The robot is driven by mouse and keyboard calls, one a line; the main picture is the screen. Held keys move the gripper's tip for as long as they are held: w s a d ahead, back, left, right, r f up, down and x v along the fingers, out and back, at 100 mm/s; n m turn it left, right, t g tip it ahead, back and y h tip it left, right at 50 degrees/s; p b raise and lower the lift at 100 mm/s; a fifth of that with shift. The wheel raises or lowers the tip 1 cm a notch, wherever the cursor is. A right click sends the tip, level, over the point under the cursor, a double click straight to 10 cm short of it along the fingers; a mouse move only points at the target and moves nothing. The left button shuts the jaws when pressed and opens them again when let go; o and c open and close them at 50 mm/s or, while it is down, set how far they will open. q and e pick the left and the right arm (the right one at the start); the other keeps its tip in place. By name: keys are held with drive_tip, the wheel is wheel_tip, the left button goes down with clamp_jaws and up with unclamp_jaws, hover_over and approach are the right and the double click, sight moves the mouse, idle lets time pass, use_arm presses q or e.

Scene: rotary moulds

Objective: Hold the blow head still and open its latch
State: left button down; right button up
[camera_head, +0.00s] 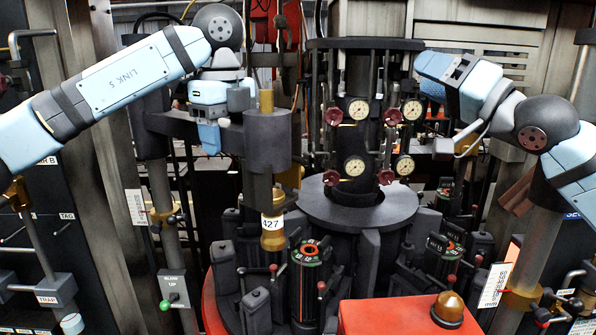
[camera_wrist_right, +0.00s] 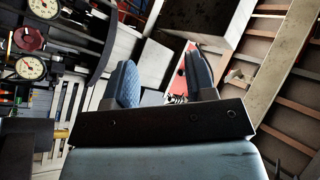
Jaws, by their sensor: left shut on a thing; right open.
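The blow head (camera_head: 268,140) is a dark upright cylinder with a brass rod on top, a dark stem below and a brass lower end labelled 427. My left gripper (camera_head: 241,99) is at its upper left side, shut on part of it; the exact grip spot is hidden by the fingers. I cannot make out the latch clearly. My right gripper (camera_head: 432,82) is well to the right, beyond the gauges, apart from the blow head. The right wrist view shows its two blue-padded fingers (camera_wrist_right: 163,85) open with nothing between them.
A dark column with several gauges (camera_head: 359,109) and red valve knobs (camera_head: 333,116) stands between my grippers. Below are a round dark plate (camera_head: 345,207), black mould units (camera_head: 311,270) and a red box (camera_head: 385,318) with an amber dome (camera_head: 448,307). Gauges also show in the right wrist view (camera_wrist_right: 30,67).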

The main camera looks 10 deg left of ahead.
sight(298, 171)
drive_tip(key=s+a+f+m+g, duration=0.3)
drive_tip(key=a+f+m+g, duration=0.1)
drive_tip(key=f, duration=0.4)
drive_tip(key=s+a+f+m+g, duration=0.3)
drive_tip(key=s+a+f, duration=0.15)
drive_tip(key=f, duration=0.35)
drive_tip(key=x, duration=1.1)
drive_tip(key=shift+w+a+f, duration=0.1)
drive_tip(key=shift+w, duration=0.1)
drive_tip(key=shift+w+a, duration=0.2)
drive_tip(key=shift+a, duration=0.35)
drive_tip(key=c, duration=0.9)
